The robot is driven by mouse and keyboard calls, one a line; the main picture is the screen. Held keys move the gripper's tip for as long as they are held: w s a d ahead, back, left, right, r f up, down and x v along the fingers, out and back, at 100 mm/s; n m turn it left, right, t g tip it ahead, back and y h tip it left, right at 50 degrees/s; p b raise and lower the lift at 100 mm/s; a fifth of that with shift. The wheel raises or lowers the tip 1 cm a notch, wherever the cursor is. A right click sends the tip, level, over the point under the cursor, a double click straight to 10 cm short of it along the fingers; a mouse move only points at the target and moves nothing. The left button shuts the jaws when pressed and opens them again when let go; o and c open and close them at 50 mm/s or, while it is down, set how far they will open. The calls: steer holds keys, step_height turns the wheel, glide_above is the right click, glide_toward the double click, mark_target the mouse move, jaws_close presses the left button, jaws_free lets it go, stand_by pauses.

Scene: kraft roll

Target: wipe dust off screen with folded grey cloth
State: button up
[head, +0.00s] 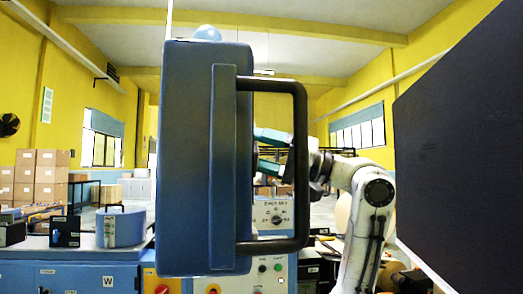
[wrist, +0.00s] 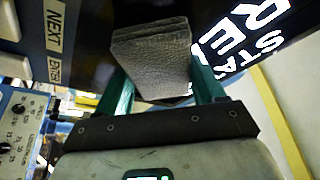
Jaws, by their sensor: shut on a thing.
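The folded grey cloth (wrist: 152,55) is a thick layered pad between the two green fingers of my gripper (head: 270,151), which is shut on it. In the head view the fingers show through a black handle and their tips pass behind a blue housing, so the cloth is hidden there. The dark screen (wrist: 228,32) shows in the wrist view beyond the cloth, with large white letters at the upper right. The cloth overlaps the screen in this view; I cannot tell whether they touch. No dust can be made out.
The tall blue housing (head: 200,160) with its black handle (head: 301,165) blocks the middle of the head view. A large dark panel (head: 460,130) stands at the right. Labelled keys (wrist: 55,30) lie left of the cloth. A control box (head: 272,215) stands below my gripper.

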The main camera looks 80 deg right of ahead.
steer(key=w+d+p, duration=0.1)
steer(key=w+d, duration=0.1)
steer(key=d, duration=0.4)
steer(key=shift+w, duration=0.4)
steer(key=shift+a, duration=0.1)
steer(key=s+a+b, duration=0.1)
steer(key=s+a, duration=0.1)
steer(key=a, duration=0.4)
steer(key=shift+s+a, duration=0.25)
steer(key=shift+s, duration=0.05)
stand_by(0.5)
steer(key=shift+a, duration=0.1)
steer(key=a, duration=0.1)
steer(key=s+a, duration=0.1)
steer(key=a, duration=0.1)
steer(key=shift+s, duration=0.2)
steer(key=s+d, duration=0.2)
steer(key=s, duration=0.3)
steer(key=shift+s+d, duration=0.2)
steer(key=shift+s, duration=0.1)
stand_by(0.3)
steer(key=shift+s, duration=0.1)
